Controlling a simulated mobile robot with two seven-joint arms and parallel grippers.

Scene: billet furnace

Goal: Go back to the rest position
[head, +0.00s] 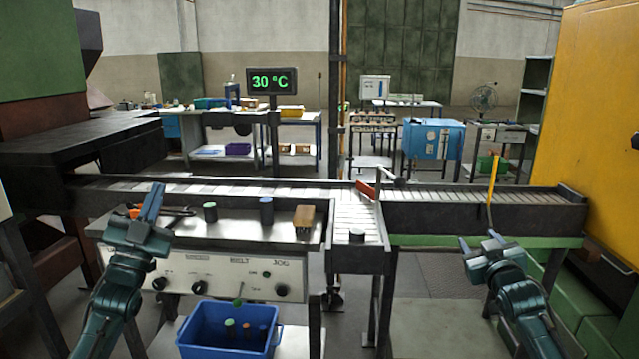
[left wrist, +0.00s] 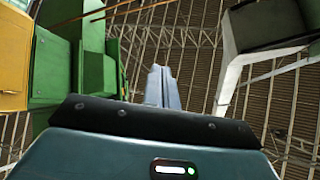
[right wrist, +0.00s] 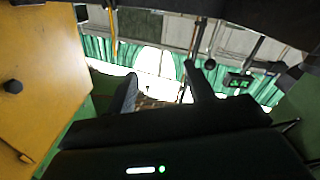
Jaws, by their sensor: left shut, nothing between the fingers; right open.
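My left gripper (head: 153,204) is raised at the left in the head view, in front of the left end of the steel bench. Its fingers are together, point upward and hold nothing; they also show closed in the left wrist view (left wrist: 162,86). My right gripper (head: 483,243) is at the right in the head view, in front of the green frame under the conveyor. Its fingers are apart and empty, and they also show spread in the right wrist view (right wrist: 163,92). Both grippers are apart from the bench and conveyor.
A blue bin (head: 227,342) with several pieces stands below. A roller conveyor (head: 480,203) runs behind. A yellow cabinet (head: 593,120) stands right.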

